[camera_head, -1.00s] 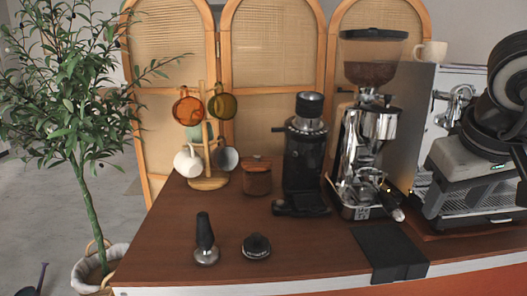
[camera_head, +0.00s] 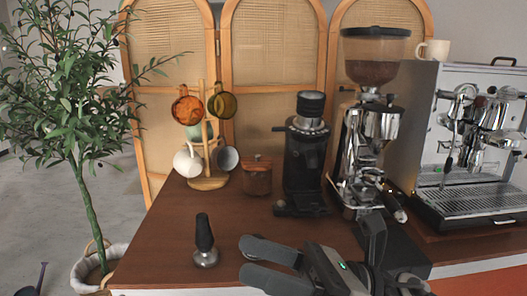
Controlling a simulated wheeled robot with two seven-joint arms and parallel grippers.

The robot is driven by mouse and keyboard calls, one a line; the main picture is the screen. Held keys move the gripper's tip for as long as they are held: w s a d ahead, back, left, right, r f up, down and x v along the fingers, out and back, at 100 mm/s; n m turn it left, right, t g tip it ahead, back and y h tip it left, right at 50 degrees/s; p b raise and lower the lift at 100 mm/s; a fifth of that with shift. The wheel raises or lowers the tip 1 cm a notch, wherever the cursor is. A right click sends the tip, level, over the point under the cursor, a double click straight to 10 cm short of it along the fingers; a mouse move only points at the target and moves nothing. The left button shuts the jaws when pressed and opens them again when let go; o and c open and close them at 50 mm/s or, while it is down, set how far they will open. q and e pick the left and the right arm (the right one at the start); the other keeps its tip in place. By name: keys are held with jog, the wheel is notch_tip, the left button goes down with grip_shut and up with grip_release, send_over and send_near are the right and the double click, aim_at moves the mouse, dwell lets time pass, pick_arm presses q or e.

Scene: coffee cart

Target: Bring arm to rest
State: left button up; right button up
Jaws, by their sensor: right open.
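My right gripper (camera_head: 250,260) is in the head view at the bottom centre, over the front of the brown wooden counter (camera_head: 160,245). Its two dark fingers point left and are apart, with nothing seen between them. A tamper (camera_head: 204,245) with a black handle stands upright on the counter, left of the fingertips and apart from them. My left gripper is not in view.
A black grinder (camera_head: 304,165) and a chrome grinder with a bean hopper (camera_head: 370,125) stand behind my gripper. The espresso machine (camera_head: 475,150) is at right. The counter's left part is largely clear.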

jog(key=w+d+f+m+t+h, duration=0.45)
jog(key=m+t, duration=0.45)
jog(key=m, duration=0.6)
jog(key=w+d+f+m+t+h, duration=0.25)
jog(key=f+m+t+h, duration=0.5)
jog(key=m, duration=0.85)
jog(key=s+d+f+m+g+h, duration=0.2)
jog(key=s+f+m, duration=0.2)
jog(key=f, duration=0.4)
jog(key=s+d+f+m+g+h, duration=0.2)
jog(key=s+f+m, duration=0.2)
jog(key=f+m, duration=0.3)
jog(key=s+d+f+m+g+h, duration=0.2)
jog(key=f+m, duration=0.4)
jog(key=f, duration=0.3)
jog(key=shift+s+d+h, duration=0.5)
jog(key=shift+s+h, duration=0.1)
jog(key=shift+s, duration=0.65)
